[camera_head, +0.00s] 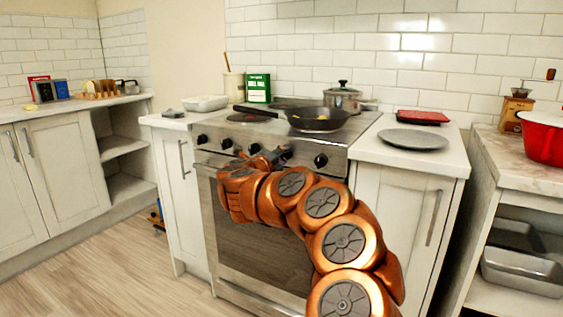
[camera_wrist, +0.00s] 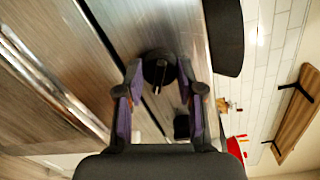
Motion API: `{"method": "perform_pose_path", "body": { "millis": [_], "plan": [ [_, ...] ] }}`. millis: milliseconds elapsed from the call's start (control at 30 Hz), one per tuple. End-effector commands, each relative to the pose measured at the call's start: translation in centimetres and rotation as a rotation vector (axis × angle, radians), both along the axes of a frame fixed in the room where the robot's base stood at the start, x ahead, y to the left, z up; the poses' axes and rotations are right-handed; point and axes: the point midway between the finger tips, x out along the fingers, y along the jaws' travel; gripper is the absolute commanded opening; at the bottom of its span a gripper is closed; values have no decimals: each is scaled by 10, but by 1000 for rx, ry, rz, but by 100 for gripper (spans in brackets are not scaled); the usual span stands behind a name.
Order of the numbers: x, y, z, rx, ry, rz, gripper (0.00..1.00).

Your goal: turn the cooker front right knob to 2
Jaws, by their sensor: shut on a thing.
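The cooker (camera_head: 262,225) has a row of dark knobs on its steel front panel. My gripper (camera_head: 276,158) is at this panel, to the right of the middle. In the wrist view, my gripper's fingers (camera_wrist: 160,78) stand on both sides of a round black knob (camera_wrist: 157,66) and are shut on it. A pale pointer line shows on the knob, but I cannot read any numbers. The rightmost knob (camera_head: 321,160) is free, just right of my gripper. It also appears below the held knob in the wrist view (camera_wrist: 182,127). My gripper partly hides the held knob in the head view.
A dark pan (camera_head: 318,120) and a steel pot (camera_head: 343,98) stand on the hob. A grey plate (camera_head: 413,139) and a red item (camera_head: 421,117) lie on the right counter. A red pot (camera_head: 543,138) stands farther right. The floor at left is mostly clear.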

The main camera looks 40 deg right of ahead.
Motion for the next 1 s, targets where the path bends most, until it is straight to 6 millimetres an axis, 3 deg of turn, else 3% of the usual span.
{"method": "perform_pose_path", "body": {
  "millis": [467,500,733,1000],
  "plan": [
    [-1,-1,-1,8,-15,-3,2],
    [-1,-1,-1,8,-15,-3,38],
    [-1,0,-1,7,-16,-2,62],
    [0,0,0,6,-15,-1,63]
  ]
}}
